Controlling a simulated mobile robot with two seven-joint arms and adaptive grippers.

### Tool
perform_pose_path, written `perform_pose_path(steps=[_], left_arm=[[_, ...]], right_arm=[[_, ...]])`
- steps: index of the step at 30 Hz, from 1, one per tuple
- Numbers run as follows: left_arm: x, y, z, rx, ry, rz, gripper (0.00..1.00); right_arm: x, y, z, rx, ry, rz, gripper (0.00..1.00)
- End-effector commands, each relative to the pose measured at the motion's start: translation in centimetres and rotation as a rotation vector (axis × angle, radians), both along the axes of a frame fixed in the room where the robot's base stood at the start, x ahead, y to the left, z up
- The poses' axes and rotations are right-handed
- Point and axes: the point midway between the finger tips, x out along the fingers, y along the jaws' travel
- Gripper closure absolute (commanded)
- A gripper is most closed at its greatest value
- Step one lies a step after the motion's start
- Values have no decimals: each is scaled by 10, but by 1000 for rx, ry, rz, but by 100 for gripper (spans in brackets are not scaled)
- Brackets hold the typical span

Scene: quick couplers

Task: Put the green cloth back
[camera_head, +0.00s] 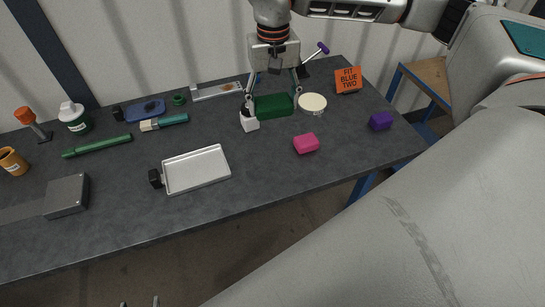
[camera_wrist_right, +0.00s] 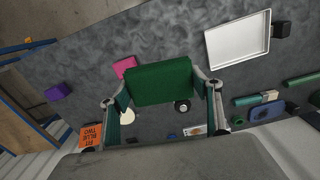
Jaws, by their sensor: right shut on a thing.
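The green cloth (camera_head: 273,106) is a folded, block-shaped piece between the two fingers of my right gripper (camera_head: 273,97), near the back of the dark table. My right gripper is shut on it from both sides. In the right wrist view the green cloth (camera_wrist_right: 160,82) spans the gap between the fingertips (camera_wrist_right: 160,92) and hides part of the table. I cannot tell whether it touches the table top. Two thin, separate tips of my left gripper (camera_head: 139,302) show at the bottom edge; the rest is out of frame.
A white-and-black item (camera_head: 249,123) stands by a right finger. A cream disc (camera_head: 312,103), pink block (camera_head: 306,144), purple block (camera_head: 381,121) and orange sign (camera_head: 348,79) lie to the right. A white tray (camera_head: 196,170) lies front left. The table front between tray and pink block is clear.

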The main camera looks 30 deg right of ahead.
Motion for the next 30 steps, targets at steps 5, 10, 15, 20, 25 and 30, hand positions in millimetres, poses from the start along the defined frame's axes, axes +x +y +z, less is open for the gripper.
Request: perform_pose_path(steps=[5, 10, 15, 20, 25, 30], left_arm=[[0, -1, 0, -3, 0, 1, 51], [0, -2, -1, -4, 0, 1, 51], [-1, -2, -5, -4, 2, 1, 51], [-2, -2, -9, -4, 5, 2, 51], [-3, -2, -13, -3, 8, 1, 51], [-4, -1, -17, -3, 10, 1, 51]], right_arm=[[0, -1, 0, 0, 2, -3, 59], [0, 0, -6, 0, 3, -2, 59], [-2, 0, -38, 0, 7, -1, 59], [-1, 0, -78, 0, 6, -1, 59], [-2, 0, -119, 0, 6, -1, 59], [-1, 0, -148, 0, 4, -2, 59]])
